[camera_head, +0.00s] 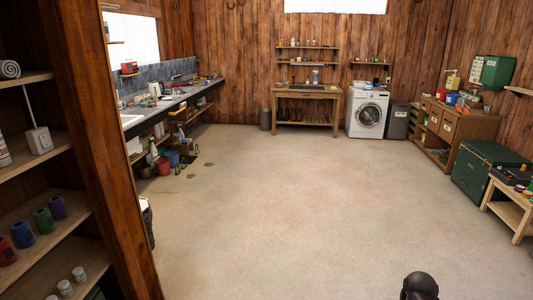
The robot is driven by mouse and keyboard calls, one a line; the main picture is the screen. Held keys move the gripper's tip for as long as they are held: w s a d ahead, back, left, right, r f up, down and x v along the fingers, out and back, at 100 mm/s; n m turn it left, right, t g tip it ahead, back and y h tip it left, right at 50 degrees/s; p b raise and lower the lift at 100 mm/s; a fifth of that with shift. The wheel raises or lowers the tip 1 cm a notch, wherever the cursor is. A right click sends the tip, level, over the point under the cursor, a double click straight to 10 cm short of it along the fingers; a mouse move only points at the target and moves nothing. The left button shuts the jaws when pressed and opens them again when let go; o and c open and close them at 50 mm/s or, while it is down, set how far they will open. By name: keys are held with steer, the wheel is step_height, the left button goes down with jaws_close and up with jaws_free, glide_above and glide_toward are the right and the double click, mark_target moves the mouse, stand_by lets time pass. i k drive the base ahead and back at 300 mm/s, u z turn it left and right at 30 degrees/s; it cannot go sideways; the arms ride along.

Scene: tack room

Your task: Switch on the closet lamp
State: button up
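No closet lamp can be made out for certain. A white box with a grey square face (39,140) stands on a wooden shelf at the left, with a white rod or cord rising from it; I cannot tell whether it is a switch or belongs to a lamp. My gripper is not in view. A dark rounded part at the bottom right looks like part of my arm.
A wooden shelf unit (105,150) with coloured rolls stands close at left. A long counter (175,103) runs behind it. A workbench (307,95), washing machine (367,112), green chest (485,172) and low table (513,208) line the far and right sides. The middle floor is clear.

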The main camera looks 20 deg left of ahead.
mark_target(43, 138)
steer(key=z, duration=0.05)
steer(key=i, duration=2)
steer(key=z, duration=0.05)
steer(key=k, duration=0.15)
steer(key=u, duration=3.15)
